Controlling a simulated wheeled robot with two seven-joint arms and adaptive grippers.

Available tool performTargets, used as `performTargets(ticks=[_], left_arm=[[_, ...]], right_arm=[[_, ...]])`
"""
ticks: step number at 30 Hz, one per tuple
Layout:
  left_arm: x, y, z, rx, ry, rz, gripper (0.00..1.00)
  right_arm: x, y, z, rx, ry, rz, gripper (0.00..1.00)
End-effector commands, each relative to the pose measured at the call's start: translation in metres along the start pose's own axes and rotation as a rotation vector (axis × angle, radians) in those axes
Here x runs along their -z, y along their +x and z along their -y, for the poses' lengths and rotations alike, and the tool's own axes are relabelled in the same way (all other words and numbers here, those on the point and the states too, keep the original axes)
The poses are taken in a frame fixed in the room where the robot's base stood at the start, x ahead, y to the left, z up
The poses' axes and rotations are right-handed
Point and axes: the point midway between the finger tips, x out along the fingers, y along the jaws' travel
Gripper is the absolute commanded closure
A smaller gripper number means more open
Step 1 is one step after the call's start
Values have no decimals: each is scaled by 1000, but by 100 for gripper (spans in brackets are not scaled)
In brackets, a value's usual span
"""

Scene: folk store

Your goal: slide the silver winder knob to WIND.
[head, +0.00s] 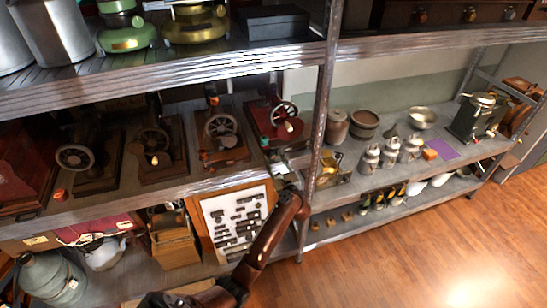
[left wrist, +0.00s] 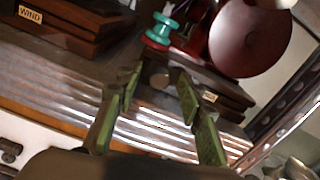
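A wooden machine base (left wrist: 75,25) in the left wrist view carries a yellow label reading WIND (left wrist: 30,14) at upper left. A small silver-grey knob (left wrist: 158,77) shows between the fingertips of my left gripper (left wrist: 160,88), at the front of the machine. I cannot tell whether the fingers touch it. The gripper is open, with green pads on both fingers. In the head view my left gripper (head: 284,163) is at the shelf edge, in front of the red-based machine (head: 272,122) with a handwheel. My right gripper is not in view.
A green spool (left wrist: 160,30) and a dark red disc (left wrist: 250,38) stand behind the fingers. A metal shelf post (head: 322,120) rises just right of my gripper. The floor (head: 430,235) is clear.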

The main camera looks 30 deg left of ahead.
Motion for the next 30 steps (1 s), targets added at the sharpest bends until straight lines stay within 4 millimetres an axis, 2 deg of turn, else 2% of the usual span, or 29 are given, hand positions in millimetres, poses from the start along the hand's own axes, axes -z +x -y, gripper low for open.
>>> performTargets(ticks=[3, 11, 26, 30], left_arm=[[0, 6, -1, -1, 1, 0, 65], [0, 7, -1, -1, 1, 0, 65], [0, 7, 0, 0, 1, 0, 99], [0, 7, 0, 0, 1, 0, 100]], right_arm=[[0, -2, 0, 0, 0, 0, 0], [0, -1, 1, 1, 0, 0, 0], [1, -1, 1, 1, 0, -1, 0], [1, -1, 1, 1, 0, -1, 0]])
